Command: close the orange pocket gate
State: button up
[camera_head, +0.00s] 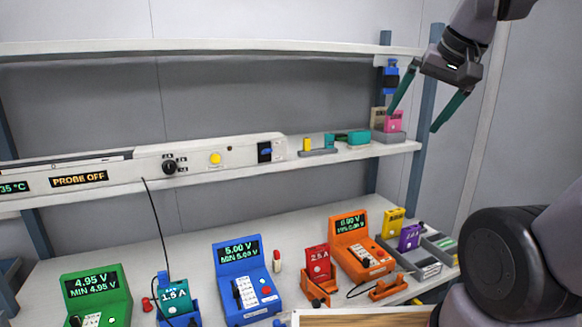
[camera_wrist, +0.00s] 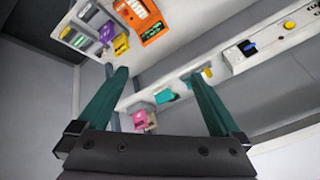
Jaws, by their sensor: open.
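The orange charger unit (camera_head: 362,252) stands at the right of the bench, its display lit; it also shows in the wrist view (camera_wrist: 141,18). Left of it a red cell marked 2.5A (camera_head: 317,261) stands upright in an orange pocket (camera_head: 315,291). The pocket's gate is too small to make out surely. A low orange piece (camera_head: 388,288) lies right of the pocket, near the bench's front edge. My gripper (camera_head: 412,121) is open and empty, high at the right end of the upper shelf, well above the orange unit. Its two green fingers (camera_wrist: 160,73) are spread.
The shelf (camera_head: 392,149) carries a pink cell (camera_head: 387,124) by my left finger and a teal item (camera_head: 352,137). Blue (camera_head: 243,280) and green (camera_head: 97,293) units stand leftward. A grey tray (camera_head: 424,270) and yellow (camera_head: 393,222) and purple (camera_head: 410,237) cells sit at right.

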aim_at(316, 290)
jog(key=k+l+u, duration=0.15)
jog(key=u, duration=0.2)
jog(key=k+l+u, duration=0.1)
jog(key=k+u, duration=0.3)
jog(key=i, duration=0.1)
